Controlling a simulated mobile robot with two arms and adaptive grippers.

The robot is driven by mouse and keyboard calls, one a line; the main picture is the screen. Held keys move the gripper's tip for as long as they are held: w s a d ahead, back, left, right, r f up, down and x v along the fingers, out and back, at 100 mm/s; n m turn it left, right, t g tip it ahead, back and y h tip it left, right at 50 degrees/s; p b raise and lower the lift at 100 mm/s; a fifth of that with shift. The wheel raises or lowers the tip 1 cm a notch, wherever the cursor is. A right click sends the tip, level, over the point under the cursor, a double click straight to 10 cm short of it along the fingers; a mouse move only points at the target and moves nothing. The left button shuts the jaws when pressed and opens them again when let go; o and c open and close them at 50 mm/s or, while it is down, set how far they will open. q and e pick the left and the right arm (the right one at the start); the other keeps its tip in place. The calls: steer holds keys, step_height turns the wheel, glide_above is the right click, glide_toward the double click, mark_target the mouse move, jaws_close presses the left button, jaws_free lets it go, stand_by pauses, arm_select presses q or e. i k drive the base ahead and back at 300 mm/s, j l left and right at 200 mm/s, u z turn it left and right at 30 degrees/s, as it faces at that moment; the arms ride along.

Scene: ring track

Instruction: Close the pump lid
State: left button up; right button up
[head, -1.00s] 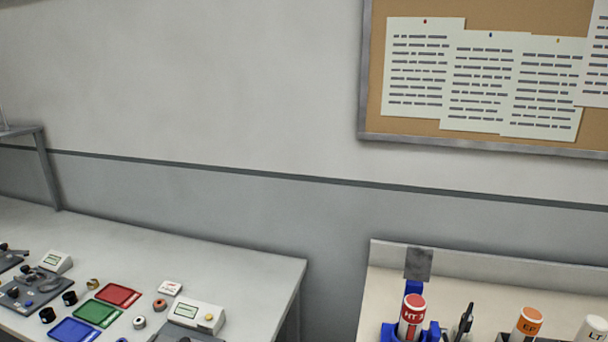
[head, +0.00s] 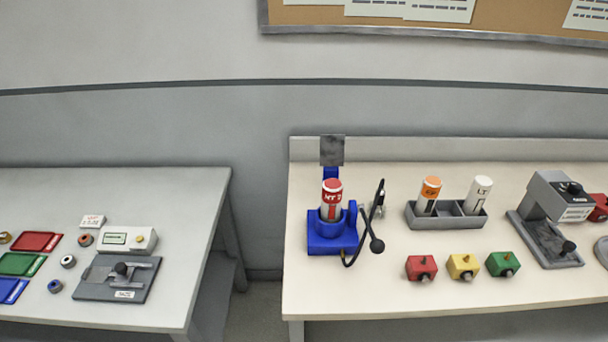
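A blue pump (head: 332,234) stands near the left end of the right-hand table in the head view. A red-and-white cartridge (head: 331,200) marked HT stands upright in its round cup. A grey square plate on a blue hinge, which looks like the pump lid (head: 332,150), stands raised behind the cartridge. A black lever or hose with a round knob (head: 377,245) is at the pump's right side. Neither of my grippers is in view.
A grey holder (head: 446,218) carries an orange-capped and a white cartridge. Red, yellow (head: 462,266) and green blocks lie in front. A grey press-like device (head: 548,215) stands right. The left table (head: 190,205) holds trays and a grey fixture; a gap separates the tables.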

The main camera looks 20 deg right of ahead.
mark_target(332, 146)
steer(key=k+l, duration=0.1)
steer(key=l, duration=0.3)
steer(key=k+l, duration=0.1)
steer(key=l, duration=0.25)
steer(key=k+l, duration=0.1)
steer(key=l, duration=0.3)
steer(key=k+l, duration=0.1)
steer(key=l, duration=0.3)
steer(key=u, duration=0.05)
